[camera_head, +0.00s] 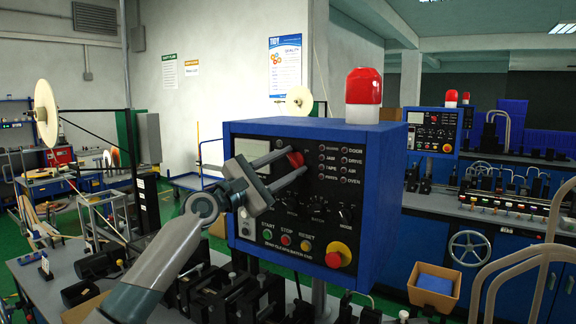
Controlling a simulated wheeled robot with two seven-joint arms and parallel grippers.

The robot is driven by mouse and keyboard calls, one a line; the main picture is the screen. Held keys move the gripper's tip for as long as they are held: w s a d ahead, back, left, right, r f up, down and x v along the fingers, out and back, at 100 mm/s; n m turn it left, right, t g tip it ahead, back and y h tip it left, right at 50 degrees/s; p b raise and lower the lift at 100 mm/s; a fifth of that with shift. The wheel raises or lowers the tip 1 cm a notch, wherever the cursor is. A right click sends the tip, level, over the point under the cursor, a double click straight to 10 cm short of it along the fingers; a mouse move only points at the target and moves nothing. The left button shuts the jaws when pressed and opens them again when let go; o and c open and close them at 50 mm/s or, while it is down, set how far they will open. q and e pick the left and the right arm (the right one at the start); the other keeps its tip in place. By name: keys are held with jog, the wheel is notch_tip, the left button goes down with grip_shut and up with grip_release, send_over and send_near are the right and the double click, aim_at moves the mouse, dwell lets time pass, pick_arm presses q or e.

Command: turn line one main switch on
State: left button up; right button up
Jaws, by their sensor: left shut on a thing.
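The line one control box (375,215) is a blue cabinet with a black front panel, in the middle of the head view. A red knob (296,159), which looks like the main switch, is on the upper part of the panel. My left gripper (300,160) reaches in from the lower left, with its two fingers on either side of the red knob. It is shut on the knob. The fingers and wrist hide part of the panel and the knob's markings, so its position cannot be read. My right gripper is not in view.
A red emergency button (338,255) and the green start button (268,234) are low on the panel. A red beacon (363,86) stands on the box. A second control box (434,131) is behind at right. Grey curved tubes (540,250) stand at the lower right.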

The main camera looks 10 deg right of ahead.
pick_arm(q)
jog(key=shift+f, duration=0.1)
jog(key=shift+m+g+b, duration=0.6)
jog(key=shift+m+b, duration=0.05)
jog(key=shift+m, duration=0.85)
jog(key=shift+m+g+y, duration=0.3)
jog(key=shift+m, duration=0.6)
jog(key=shift+m+g+y, duration=0.3)
jog(key=shift+m, duration=0.7)
jog(key=m+p, duration=0.1)
jog(key=m, duration=0.1)
jog(key=m+y, duration=0.1)
jog(key=m, duration=0.1)
jog(key=m+g+y+p, duration=0.1)
jog(key=shift+r+m+p, duration=0.3)
jog(key=shift+m, duration=0.1)
jog(key=m+y+p, duration=0.1)
jog(key=m, duration=0.1)
jog(key=shift+m+y, duration=0.3)
jog(key=shift+f+m+t+y+p, duration=0.1)
jog(key=shift+m+t+y+p, duration=0.25)
jog(key=shift+m, duration=0.45)
